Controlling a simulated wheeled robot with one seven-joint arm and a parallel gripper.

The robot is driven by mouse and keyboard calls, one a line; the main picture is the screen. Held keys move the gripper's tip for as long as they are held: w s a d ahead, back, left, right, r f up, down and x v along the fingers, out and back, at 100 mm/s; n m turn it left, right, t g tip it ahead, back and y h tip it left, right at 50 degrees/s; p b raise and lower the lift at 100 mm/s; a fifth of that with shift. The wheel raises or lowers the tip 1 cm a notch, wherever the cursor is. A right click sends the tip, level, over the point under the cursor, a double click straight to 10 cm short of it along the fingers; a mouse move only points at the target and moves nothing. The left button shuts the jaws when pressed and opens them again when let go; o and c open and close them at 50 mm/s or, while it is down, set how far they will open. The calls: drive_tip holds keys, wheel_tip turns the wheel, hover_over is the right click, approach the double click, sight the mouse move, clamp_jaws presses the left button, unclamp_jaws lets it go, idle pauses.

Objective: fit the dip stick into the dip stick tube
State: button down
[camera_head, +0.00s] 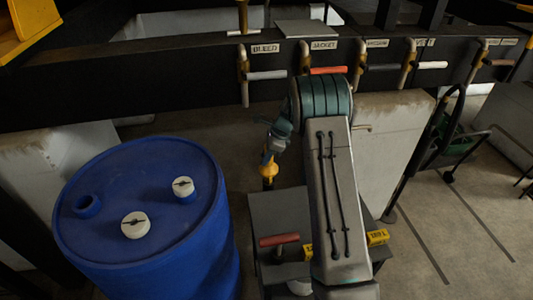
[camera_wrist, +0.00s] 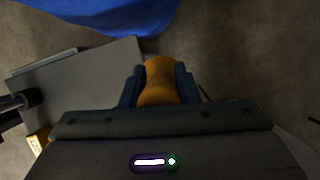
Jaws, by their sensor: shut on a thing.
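My gripper (camera_head: 271,150) hangs over the floor between the blue drum and my arm, pointing down. It is shut on an orange-yellow grip, which I take for the dip stick (camera_head: 268,168). In the wrist view the dip stick (camera_wrist: 160,82) sits between the two dark fingers (camera_wrist: 160,88); its far end is hidden. In the head view a short dark part shows below the grip. No thing is plainly the dip stick tube. The blue drum (camera_head: 95,245) has an open round neck (camera_head: 87,204) at the left of its lid, apart from the gripper.
Two white caps (camera_head: 136,225) (camera_head: 183,187) sit on the drum lid. A grey platform (camera_head: 275,206) with a red-handled tool (camera_head: 280,240) lies right of the drum. A dark beam (camera_head: 160,83) with labelled valve handles crosses behind. Open floor (camera_head: 450,225) lies to the right.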

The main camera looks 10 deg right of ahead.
drive_tip(key=shift+f+b, duration=1.4)
drive_tip(key=shift+f, duration=1.3)
drive_tip(key=c, duration=1)
unclamp_jaws()
drive_tip(key=shift+c, duration=0.2)
drive_tip(key=v, duration=1.3)
drive_tip(key=shift+d+r, duration=0.15)
drive_tip(key=shift+r, duration=0.2)
